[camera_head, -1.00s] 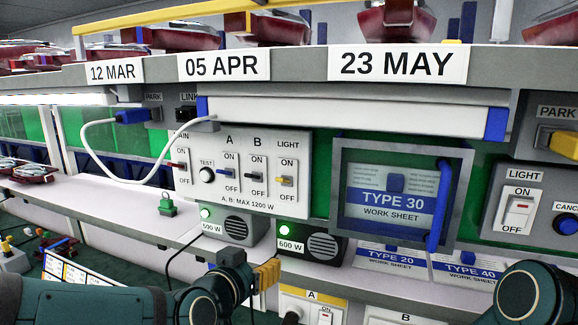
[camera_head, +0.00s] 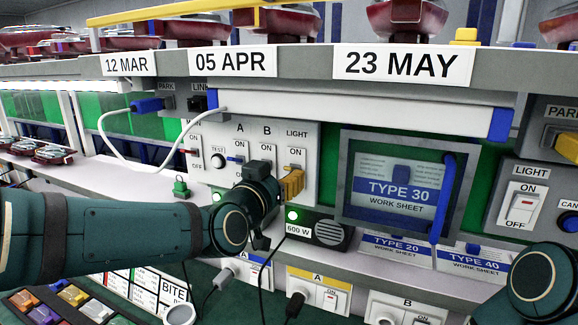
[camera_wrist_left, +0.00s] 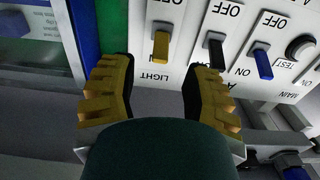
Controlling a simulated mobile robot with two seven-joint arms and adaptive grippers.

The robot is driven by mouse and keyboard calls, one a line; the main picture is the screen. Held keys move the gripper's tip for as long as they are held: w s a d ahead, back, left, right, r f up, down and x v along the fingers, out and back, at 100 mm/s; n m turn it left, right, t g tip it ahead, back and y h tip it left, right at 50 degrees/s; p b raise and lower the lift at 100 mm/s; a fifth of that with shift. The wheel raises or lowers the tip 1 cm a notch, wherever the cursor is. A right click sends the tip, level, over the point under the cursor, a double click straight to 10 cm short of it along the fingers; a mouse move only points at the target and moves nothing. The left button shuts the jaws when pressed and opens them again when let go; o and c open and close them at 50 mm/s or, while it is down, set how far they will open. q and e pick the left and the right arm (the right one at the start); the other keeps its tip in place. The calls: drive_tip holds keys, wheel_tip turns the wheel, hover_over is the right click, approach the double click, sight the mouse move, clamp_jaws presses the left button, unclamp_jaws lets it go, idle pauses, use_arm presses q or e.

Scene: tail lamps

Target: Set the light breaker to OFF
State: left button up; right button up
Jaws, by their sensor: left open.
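The breaker panel (camera_head: 222,165) is white, with MAIN, A, B and LIGHT breakers, each marked ON above and OFF below. In the upside-down left wrist view, the yellow LIGHT lever (camera_wrist_left: 160,42) sits just beyond and between the fingertips, with a gap either side. Its free end points towards the LIGHT label, covering the ON mark there. My left gripper (camera_head: 291,185) is open, with yellow fingers, in front of the LIGHT breaker, hiding its lever in the head view. Both fingers (camera_wrist_left: 157,75) show in the wrist view. My right arm shows at lower right, its gripper outside the picture.
The black B lever (camera_wrist_left: 215,52) is close beside one finger; the blue A lever (camera_wrist_left: 262,62) is farther along. A framed TYPE 30 work sheet (camera_head: 398,187) stands right of the panel. A 600 W unit (camera_head: 318,230) is below. A white cable (camera_head: 118,140) hangs left.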

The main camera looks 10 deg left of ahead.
sight(287, 169)
use_arm(q)
drive_tip(key=shift+p+x, duration=0.3)
drive_tip(key=shift+x, duration=2)
clamp_jaws()
